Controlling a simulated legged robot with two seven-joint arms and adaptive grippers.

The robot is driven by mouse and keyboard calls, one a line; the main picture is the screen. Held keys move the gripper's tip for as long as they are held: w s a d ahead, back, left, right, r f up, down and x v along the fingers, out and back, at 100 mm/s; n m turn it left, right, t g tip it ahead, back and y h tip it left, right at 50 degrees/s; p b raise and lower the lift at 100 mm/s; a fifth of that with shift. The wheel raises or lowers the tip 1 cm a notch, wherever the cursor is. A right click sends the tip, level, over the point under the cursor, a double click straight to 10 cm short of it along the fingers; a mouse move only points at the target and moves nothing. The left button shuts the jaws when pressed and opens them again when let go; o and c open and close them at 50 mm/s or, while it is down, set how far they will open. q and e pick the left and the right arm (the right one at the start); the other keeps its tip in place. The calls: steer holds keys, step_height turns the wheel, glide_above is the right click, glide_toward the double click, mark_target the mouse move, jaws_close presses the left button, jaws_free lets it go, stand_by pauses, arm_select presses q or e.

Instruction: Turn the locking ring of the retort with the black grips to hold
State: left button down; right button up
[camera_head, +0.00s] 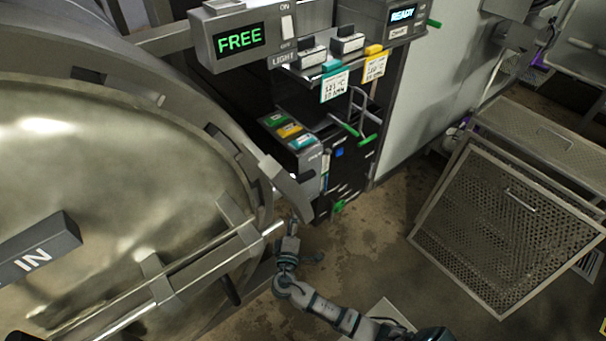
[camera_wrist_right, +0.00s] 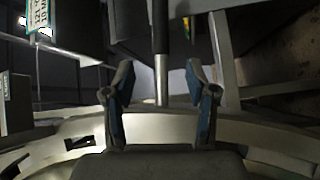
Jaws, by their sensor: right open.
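The retort's round metal door (camera_head: 110,190) fills the left of the head view, with the steel locking ring (camera_head: 225,135) around it. A dark grip (camera_head: 230,290) sticks out low on the ring. My right gripper (camera_head: 291,225) is at the ring's right edge. In the right wrist view my right gripper (camera_wrist_right: 161,80) is open. A black grip (camera_wrist_right: 160,28) on a bare metal rod (camera_wrist_right: 161,80) stands upright between the two fingers, with space on both sides. Neither finger visibly touches the rod. My left gripper is out of view.
A display box reading FREE (camera_head: 238,40) hangs above the ring. A control stand with coloured buttons (camera_head: 290,130) and tags is just beyond my right gripper. A perforated metal basket (camera_head: 505,225) stands at the right. Bare floor (camera_head: 375,235) lies between.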

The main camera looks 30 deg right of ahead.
glide_toward(301, 180)
steer(key=w+d+f, duration=0.1)
steer(key=w+d, duration=0.1)
steer(key=w, duration=0.1)
steer(key=b+x, duration=0.1)
steer(key=x, duration=0.6)
steer(key=shift+a+b, duration=0.15)
steer(key=shift+b, duration=0.15)
steer(key=shift+w+d, duration=0.35)
steer(key=shift+d, duration=0.1)
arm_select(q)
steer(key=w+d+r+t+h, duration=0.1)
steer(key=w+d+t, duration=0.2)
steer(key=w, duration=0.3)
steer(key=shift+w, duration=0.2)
arm_select(e)
steer(key=shift+d+f, duration=0.1)
steer(key=shift+d, duration=0.15)
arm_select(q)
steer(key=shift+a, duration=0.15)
arm_select(e)
steer(key=shift+a, duration=0.25)
jaws_close()
